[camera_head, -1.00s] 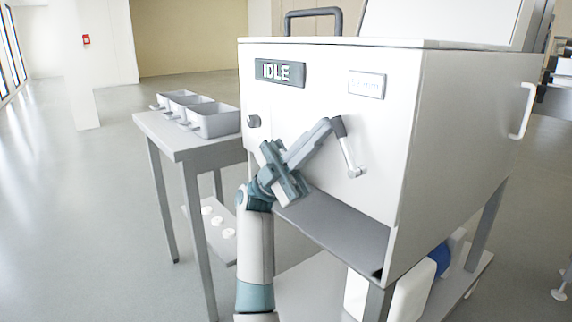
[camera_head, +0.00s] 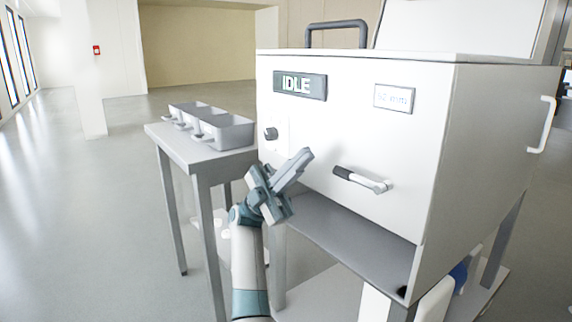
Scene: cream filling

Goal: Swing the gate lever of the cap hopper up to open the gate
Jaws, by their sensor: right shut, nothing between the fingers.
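The cap hopper is the big white cabinet (camera_head: 345,125) with an "IDLE" display (camera_head: 300,85) on its front. Its gate lever (camera_head: 362,180) is on the lower front, with a dark grip at its left end and a light metal end at the right. The lever lies nearly level, its grip pointing left and slightly up. My right gripper (camera_head: 304,157) is shut and empty, in front of the cabinet, to the left of the lever's grip and apart from it. My left gripper is out of view. The gate itself cannot be made out.
A grey shelf (camera_head: 350,230) lies under the cabinet's front. A side table (camera_head: 185,148) at the left holds several grey bins (camera_head: 232,133). A dark knob (camera_head: 271,134) sits on the cabinet front, above my gripper. Open floor lies at the left.

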